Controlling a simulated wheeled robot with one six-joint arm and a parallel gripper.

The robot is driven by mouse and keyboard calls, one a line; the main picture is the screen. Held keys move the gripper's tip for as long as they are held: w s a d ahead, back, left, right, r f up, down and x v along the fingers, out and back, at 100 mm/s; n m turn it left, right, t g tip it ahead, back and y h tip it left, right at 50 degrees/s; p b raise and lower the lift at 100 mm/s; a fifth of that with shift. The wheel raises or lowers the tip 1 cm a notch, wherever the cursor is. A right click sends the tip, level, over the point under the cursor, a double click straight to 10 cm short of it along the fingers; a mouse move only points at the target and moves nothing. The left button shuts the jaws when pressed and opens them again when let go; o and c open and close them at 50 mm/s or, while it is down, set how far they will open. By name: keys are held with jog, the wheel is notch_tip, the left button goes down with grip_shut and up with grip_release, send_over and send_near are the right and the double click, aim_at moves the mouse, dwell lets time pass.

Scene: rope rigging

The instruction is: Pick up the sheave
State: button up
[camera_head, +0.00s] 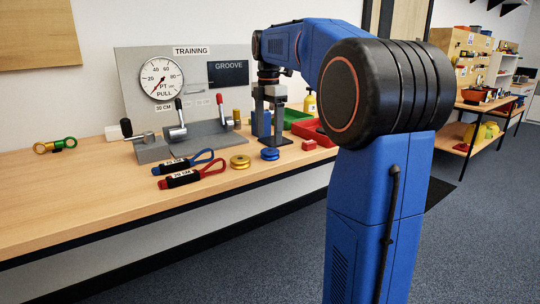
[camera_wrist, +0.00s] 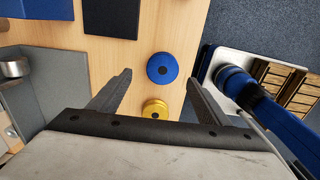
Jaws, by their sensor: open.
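Two grooved sheaves lie flat and apart on the wooden bench. The blue sheave (camera_head: 269,154) is at the right and the yellow sheave (camera_head: 240,162) at the left. My gripper (camera_wrist: 158,77) is open and empty, pointing down above the bench. In the wrist view the blue sheave (camera_wrist: 162,68) shows between the fingertips, and the yellow sheave (camera_wrist: 155,108) shows lower, nearer the palm and partly cut off by it. In the head view my gripper is just behind and above the blue sheave, with a gap between them.
A grey lever stand (camera_head: 152,152) and a dial board (camera_head: 130,68) are behind. The front bench strip is clear.

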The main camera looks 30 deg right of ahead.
aim_at(270, 150)
jog(key=shift+s+d+f, duration=0.1)
jog(key=shift+s+f, duration=0.05)
jog(key=shift+f, duration=1.2)
jog(key=shift+s+f, duration=0.1)
jog(key=shift+f, duration=1.25)
jog(key=c, duration=1.2)
